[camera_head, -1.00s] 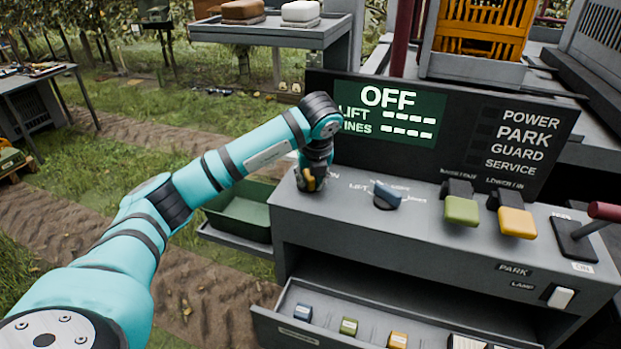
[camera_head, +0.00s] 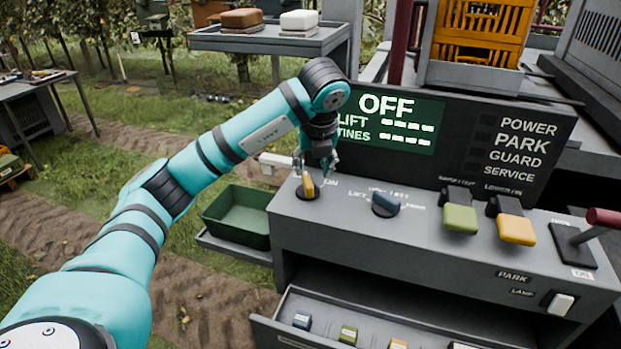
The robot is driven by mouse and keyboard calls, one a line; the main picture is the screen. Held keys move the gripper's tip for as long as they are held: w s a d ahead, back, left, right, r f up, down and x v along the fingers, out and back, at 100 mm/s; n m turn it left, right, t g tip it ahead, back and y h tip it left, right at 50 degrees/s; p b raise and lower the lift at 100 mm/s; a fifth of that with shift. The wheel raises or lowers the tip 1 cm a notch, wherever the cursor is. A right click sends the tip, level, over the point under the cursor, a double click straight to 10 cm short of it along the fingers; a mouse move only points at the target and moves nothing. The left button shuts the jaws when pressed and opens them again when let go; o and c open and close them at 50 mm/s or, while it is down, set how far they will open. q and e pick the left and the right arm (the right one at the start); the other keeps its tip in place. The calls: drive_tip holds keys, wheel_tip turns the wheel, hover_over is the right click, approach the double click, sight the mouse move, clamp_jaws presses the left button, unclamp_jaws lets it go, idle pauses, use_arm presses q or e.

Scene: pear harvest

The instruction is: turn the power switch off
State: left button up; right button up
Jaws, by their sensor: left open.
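The power switch, a yellow knob (camera_head: 308,186) on a dark round base, sits at the left end of the grey console top (camera_head: 345,226). An "ON" label is printed just to its right. The dark display (camera_head: 388,119) behind it reads "OFF". My left gripper (camera_head: 316,170) is open just above and behind the knob, its fingers apart; I cannot tell whether a finger touches it. My right gripper is not in view.
A blue knob (camera_head: 386,203) stands to the right, then a green lever (camera_head: 460,218), a yellow lever (camera_head: 516,228) and a red-handled lever (camera_head: 603,217). An open drawer (camera_head: 270,329) juts out below. A green bin (camera_head: 238,214) is at the left.

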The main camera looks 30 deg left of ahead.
use_arm(q)
drive_tip(key=shift+v, duration=1.7)
drive_tip(key=shift+a, duration=0.1)
